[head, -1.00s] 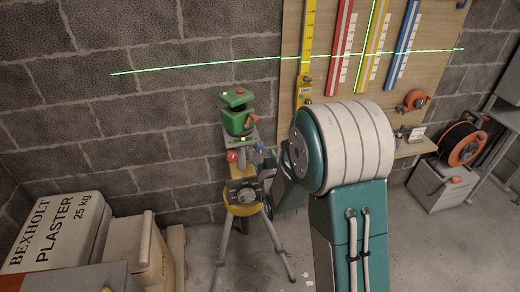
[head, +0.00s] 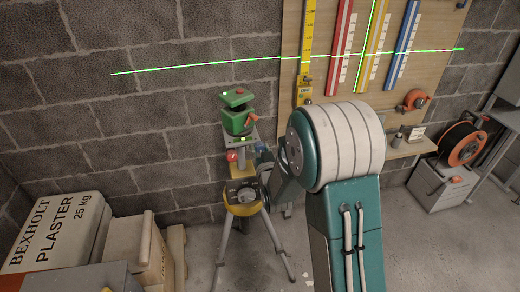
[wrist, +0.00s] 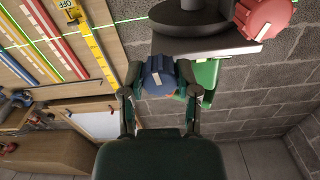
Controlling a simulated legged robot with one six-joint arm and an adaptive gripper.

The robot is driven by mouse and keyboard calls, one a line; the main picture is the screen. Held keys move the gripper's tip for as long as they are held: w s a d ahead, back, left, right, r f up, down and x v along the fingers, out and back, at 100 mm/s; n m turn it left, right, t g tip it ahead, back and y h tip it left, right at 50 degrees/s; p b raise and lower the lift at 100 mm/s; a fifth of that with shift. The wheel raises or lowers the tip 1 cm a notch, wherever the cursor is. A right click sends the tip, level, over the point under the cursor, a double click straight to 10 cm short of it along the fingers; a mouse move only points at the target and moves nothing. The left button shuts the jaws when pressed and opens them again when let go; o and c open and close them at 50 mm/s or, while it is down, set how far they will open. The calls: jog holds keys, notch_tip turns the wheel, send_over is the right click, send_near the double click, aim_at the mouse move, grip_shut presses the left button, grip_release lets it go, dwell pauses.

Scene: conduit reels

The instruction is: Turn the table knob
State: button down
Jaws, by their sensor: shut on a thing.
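A blue ridged knob (wrist: 157,76) with a pale pointer strip sits under the grey plate of the tripod head in the wrist view. My gripper (wrist: 158,84) is shut on this knob, one finger on each side. A red knob (wrist: 265,16) with a pale strip stands to its upper right, clear of the fingers; it also shows in the head view (head: 232,156). The green laser level (head: 237,118) sits on top of the yellow tripod (head: 243,210). In the head view my arm hides most of the gripper.
A board with red, yellow and blue rulers (head: 341,45) hangs on the block wall, crossed by green laser lines. Plaster bags (head: 60,235) lie at lower left. A cable reel (head: 462,145) stands on a box at right.

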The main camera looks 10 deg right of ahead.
jog(key=shift+n, duration=1.1)
jog(key=shift+c, duration=1.7)
grip_release()
jog(key=shift+a, duration=0.1)
jog(key=s, duration=0.7)
jog(key=shift+s, duration=0.15)
